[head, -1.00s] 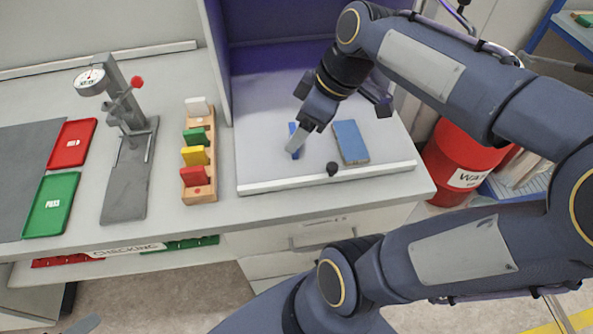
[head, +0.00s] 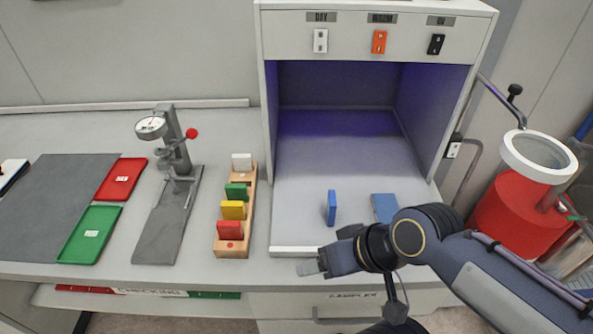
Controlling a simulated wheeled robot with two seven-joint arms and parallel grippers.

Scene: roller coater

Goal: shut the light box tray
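The light box (head: 377,31) stands at the back right, its front open and its inside lit violet. Its pale tray (head: 300,210) extends at the front, with a white front lip (head: 292,252). A blue panel (head: 332,208) stands upright on the tray; another blue panel (head: 384,207) lies flat to its right, partly behind my arm. My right gripper (head: 308,268) is in front of the lip, apart from both panels. Its finger opening cannot be made out. My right arm hides the right part of the lip and any knob there. My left gripper is not in view.
A wooden rack (head: 233,251) with coloured cards stands left of the tray. Further left are a dial gauge stand (head: 170,215), a red tray (head: 122,180) and a green tray (head: 90,235). A red bin (head: 515,215) stands right of the bench.

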